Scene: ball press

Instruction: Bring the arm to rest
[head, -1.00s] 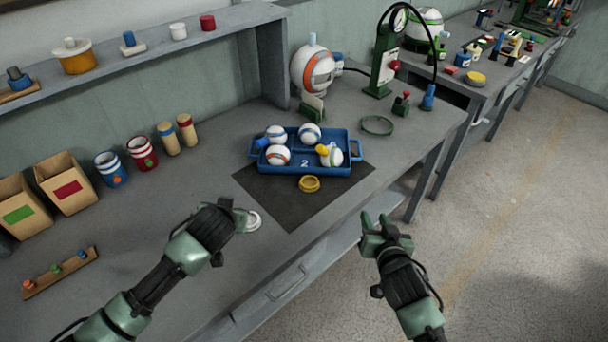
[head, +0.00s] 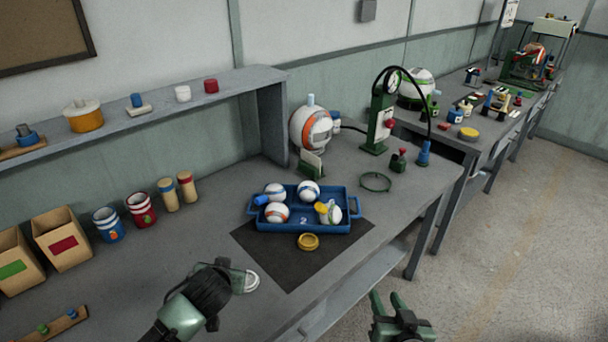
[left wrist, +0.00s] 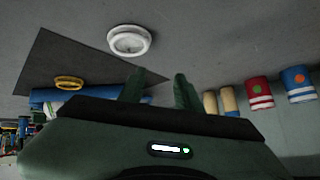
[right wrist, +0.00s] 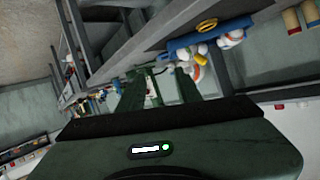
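My left gripper (head: 238,278) is over the front of the bench, next to a white ring-shaped disc (head: 251,281). In the left wrist view its fingers (left wrist: 158,88) stand apart with nothing between them, and the disc (left wrist: 129,40) lies beyond them. My right gripper (head: 387,301) is in front of the bench's front edge, over the floor side. Its fingers are apart and empty, also in the right wrist view (right wrist: 158,88). Most of both arms is below the head view's lower edge.
A blue tray (head: 342,226) with several balls stands on a dark mat (head: 285,275), a yellow ring (head: 308,242) before it. A green press (head: 380,120) stands behind. Cans (head: 108,225) and boxes (head: 62,240) are at left. Floor (head: 500,250) at right is clear.

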